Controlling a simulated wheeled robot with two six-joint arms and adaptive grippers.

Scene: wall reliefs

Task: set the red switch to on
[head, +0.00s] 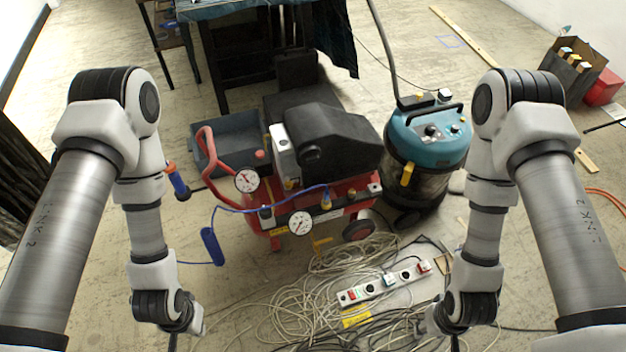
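A white power strip (388,283) lies on the floor in the lower middle of the head view, among loose cables. It has small red parts, one near its left end (352,295) and one near its right end (424,267). A red knob (260,154) also shows on the red compressor (318,208). I cannot tell which of these is the red switch, nor any switch position. My arms hang down at both sides, with their wrists near the bottom edge. The fingers of both grippers are out of view.
Tangled pale cables (310,275) cover the floor around the strip. A teal vacuum cleaner (428,135) stands behind it to the right. A grey bin (228,140) and a dark-covered table (262,50) are at the back. A box (575,62) stands at the far right.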

